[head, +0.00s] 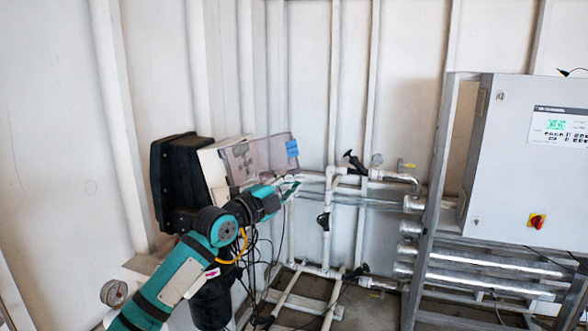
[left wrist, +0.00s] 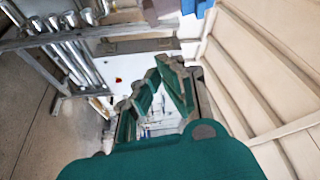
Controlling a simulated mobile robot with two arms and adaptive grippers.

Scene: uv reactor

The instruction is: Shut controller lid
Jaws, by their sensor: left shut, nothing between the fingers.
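The controller (head: 210,172) is a beige and black box on the back wall, left of the middle in the head view. Its see-through, greyish lid (head: 252,158) stands swung open, reaching out to the right from the box. A blue piece (head: 292,148) sits near the lid's free edge. My left gripper (head: 290,189) is just below the lid's lower right part, with shut, empty fingers; I cannot tell whether it touches the lid. My right gripper is out of view.
A grey cabinet (head: 510,180) with a display and a red-yellow switch stands at right on a metal frame (head: 425,225). White pipes with valves (head: 330,215) run along the wall behind my gripper. Black cables hang below the controller. Open air lies between gripper and cabinet.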

